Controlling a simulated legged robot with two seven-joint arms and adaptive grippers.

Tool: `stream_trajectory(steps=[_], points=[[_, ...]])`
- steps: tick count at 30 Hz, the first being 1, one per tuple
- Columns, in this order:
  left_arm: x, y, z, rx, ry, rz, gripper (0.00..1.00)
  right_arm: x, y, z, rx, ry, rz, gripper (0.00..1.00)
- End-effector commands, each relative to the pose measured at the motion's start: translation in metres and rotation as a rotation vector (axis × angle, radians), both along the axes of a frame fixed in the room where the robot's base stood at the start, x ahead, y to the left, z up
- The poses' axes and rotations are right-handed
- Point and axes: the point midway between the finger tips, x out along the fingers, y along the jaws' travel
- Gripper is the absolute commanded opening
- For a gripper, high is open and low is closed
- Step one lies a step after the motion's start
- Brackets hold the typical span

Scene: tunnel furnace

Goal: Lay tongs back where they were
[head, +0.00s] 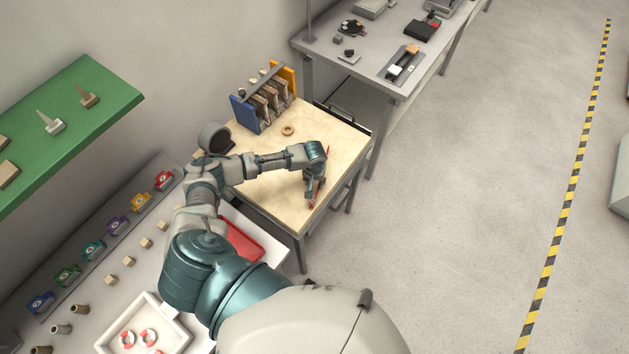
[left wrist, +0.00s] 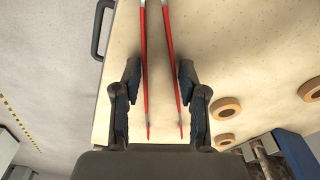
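The tongs (left wrist: 146,75) have two long red arms with grey metal at the far end in the left wrist view. They appear to lie on the pale wooden table top (head: 265,170); a small gap beneath them cannot be ruled out. In the head view only a bit of red (head: 312,205) shows by my left gripper (head: 313,192). In the left wrist view the left gripper (left wrist: 157,80) is open, its two dark fingers on either side of the tongs, with a visible gap to each arm. My right gripper is not in view.
Wooden rings (left wrist: 226,106) lie on the table beside the gripper; one ring (head: 287,130) shows in the head view. A rack with blue and orange ends (head: 265,98) stands at the table's back. A red tray (head: 243,240) lies nearer. The table's right edge is close.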

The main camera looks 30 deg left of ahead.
Motion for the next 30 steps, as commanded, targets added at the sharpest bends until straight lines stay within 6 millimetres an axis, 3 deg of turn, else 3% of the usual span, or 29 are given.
stream_trajectory(steps=[5,12,18,30], points=[[-0.001,-0.001,0.020,-0.002,-0.003,0.000,0.42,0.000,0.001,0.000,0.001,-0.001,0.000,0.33],[-0.004,-0.002,0.073,-0.002,-0.004,0.000,0.42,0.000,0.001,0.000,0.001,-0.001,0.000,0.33],[-0.007,-0.003,0.106,-0.002,-0.001,0.000,0.42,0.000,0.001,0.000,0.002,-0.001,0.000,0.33],[-0.008,-0.003,0.118,-0.001,0.001,0.000,0.42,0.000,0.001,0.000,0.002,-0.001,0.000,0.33]])
